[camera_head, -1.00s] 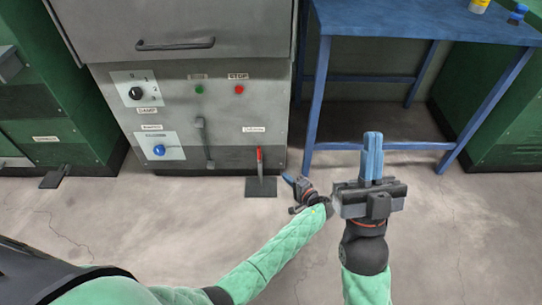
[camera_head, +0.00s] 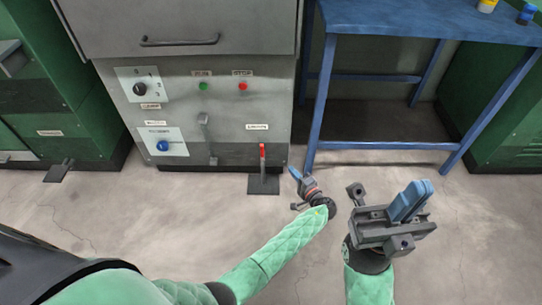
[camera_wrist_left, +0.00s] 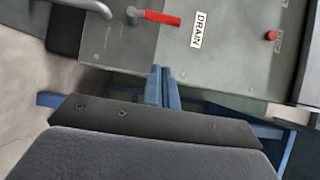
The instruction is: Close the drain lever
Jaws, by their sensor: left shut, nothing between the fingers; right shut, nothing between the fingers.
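The drain lever (camera_head: 262,160) has a red handle standing upright at the lower right of the grey machine front, just under a small white label. In the left wrist view the red handle (camera_wrist_left: 163,18) shows near the top, on a grey pivot, beside a label reading DRAIN. My left gripper (camera_head: 295,173) has its blue fingers shut and empty, to the right of the lever and apart from it. In the left wrist view, the left fingers (camera_wrist_left: 162,88) point toward the machine, below the handle. My right gripper (camera_head: 413,200) is shut and empty, farther right over the floor.
A black plate (camera_head: 263,186) lies below the lever. A blue table (camera_head: 420,25) stands at the right. The floor in front is clear.

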